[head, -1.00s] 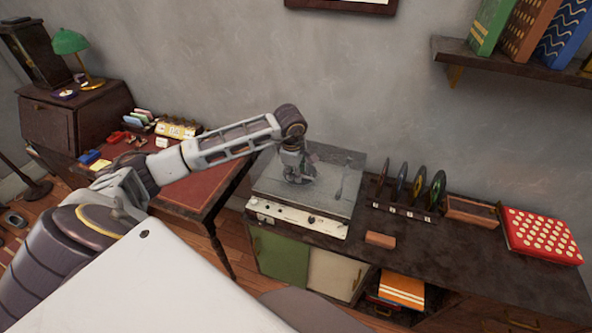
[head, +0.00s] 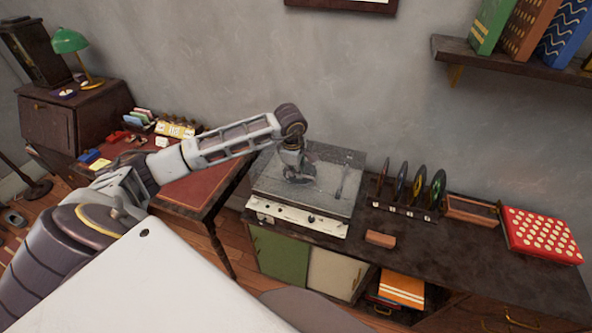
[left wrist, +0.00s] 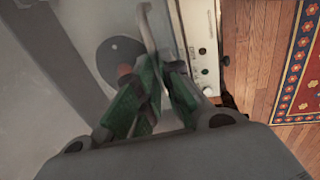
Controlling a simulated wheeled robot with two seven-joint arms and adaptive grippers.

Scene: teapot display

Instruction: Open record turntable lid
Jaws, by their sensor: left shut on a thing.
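The record turntable (head: 268,209) stands on the left end of the dark cabinet, with its pale control panel facing front. Its see-through lid (head: 338,156) shows as a hazy panel over the body; I cannot tell its exact tilt. A tonearm (head: 345,178) shows at the right. My left gripper (head: 298,176) is over the left middle of the turntable. In the left wrist view its green-padded fingers (left wrist: 158,85) are close together, shut on the lid near the front panel (left wrist: 198,45). The contact is largely hidden by the fingers. My right gripper is out of view.
A rack of several records (head: 408,212) stands right of the turntable, with a small brown block (head: 380,239) in front. A wooden tray (head: 470,211) and a red dotted box (head: 541,236) are farther right. A red-topped desk (head: 195,192) is at the left.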

